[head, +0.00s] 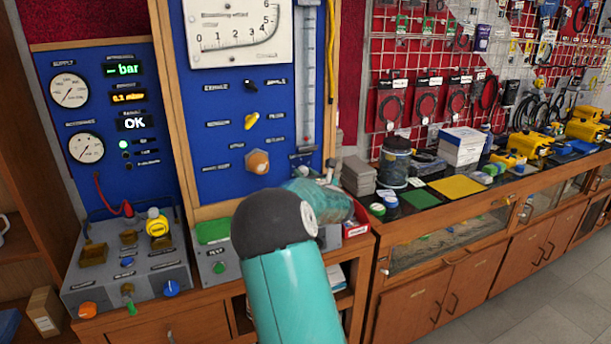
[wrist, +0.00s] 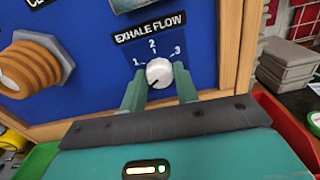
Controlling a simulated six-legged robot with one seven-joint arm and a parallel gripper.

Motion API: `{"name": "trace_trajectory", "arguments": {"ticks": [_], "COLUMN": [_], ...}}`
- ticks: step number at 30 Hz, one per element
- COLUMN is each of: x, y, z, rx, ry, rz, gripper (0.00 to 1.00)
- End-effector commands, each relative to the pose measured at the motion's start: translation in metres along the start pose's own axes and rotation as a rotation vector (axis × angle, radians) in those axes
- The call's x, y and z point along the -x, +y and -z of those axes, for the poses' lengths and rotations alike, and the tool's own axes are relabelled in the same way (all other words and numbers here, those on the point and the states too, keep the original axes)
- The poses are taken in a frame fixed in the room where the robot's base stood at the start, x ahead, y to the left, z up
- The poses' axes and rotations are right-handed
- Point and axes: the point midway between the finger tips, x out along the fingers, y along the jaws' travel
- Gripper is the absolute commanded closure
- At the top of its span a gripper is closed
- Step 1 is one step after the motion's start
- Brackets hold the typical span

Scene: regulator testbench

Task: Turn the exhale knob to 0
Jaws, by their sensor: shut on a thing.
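The exhale knob (wrist: 158,73) is a small white round knob under the "EXHALE FLOW" label (wrist: 151,31) on a blue panel. The digits 1, 2 and 3 show around its upper side, and no 0 is visible. A small dark mark on the knob's face sits at its lower left. My gripper (wrist: 159,80) has one green finger on each side of the knob and is shut on it. The knob's underside is hidden by the gripper. In the head view my arm hides most of this area.
The panel's wooden frame (wrist: 243,45) stands close on the right. A red tray (wrist: 290,125) lies below right, near grey stacked blocks (wrist: 288,62).

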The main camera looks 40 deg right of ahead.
Motion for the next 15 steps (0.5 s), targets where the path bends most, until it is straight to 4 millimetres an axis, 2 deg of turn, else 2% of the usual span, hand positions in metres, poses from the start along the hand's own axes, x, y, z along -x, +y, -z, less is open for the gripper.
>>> {"name": "trace_trajectory", "arguments": {"ticks": [10,11,14,15], "x": [0.0007,0.0007,0.0006,0.0006], "y": [-0.0013,-0.0013,-0.0011,-0.0010], "z": [-0.0002,-0.0003,-0.0003,-0.0003], "rx": [0.005,0.005,0.004,0.004], "ry": [0.000,0.000,0.000,0.000], "rz": [0.002,0.002,0.002,0.001], "gripper": [0.92,0.68,0.48,0.48]}}
